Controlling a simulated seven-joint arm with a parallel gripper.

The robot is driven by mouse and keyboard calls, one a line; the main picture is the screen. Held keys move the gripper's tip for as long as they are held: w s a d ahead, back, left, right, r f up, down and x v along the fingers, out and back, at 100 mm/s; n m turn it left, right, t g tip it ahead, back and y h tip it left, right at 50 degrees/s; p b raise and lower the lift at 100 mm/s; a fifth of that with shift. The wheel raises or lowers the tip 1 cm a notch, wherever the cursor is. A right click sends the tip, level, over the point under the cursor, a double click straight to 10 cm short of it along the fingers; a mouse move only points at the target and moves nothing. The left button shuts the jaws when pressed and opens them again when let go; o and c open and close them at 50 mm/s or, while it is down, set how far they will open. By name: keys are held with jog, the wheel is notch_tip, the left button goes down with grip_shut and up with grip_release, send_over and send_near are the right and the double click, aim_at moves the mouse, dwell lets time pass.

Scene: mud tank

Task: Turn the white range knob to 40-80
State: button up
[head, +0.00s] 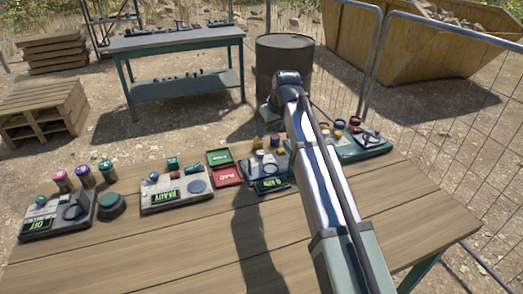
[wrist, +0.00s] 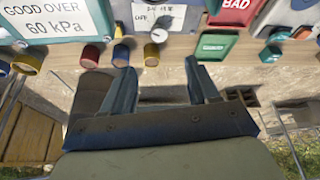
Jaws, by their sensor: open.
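In the wrist view a small white round knob (wrist: 158,36), which looks like the range knob, sits at the lower edge of a white label (wrist: 172,16). The label's small print is too blurred to read, so I cannot tell the knob's setting. My gripper (wrist: 163,82) is open and empty, its two fingers apart and below the knob in the picture, not touching it. In the head view my arm covers part of the panel with a green display (head: 271,185). The knob and gripper cannot be made out there.
A card reading GOOD OVER 60 kPa (wrist: 55,22) is at the left of the wrist view. A red BAD tray (wrist: 235,12) and green tray (wrist: 214,46) are at right. The wooden tabletop (head: 160,245) is clear in front.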

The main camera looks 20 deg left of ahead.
aim_at(261, 152)
jog(key=x, duration=1.3)
jog(key=shift+w+f, duration=0.1)
jog(key=shift+f, duration=0.15)
jog(key=c, duration=1)
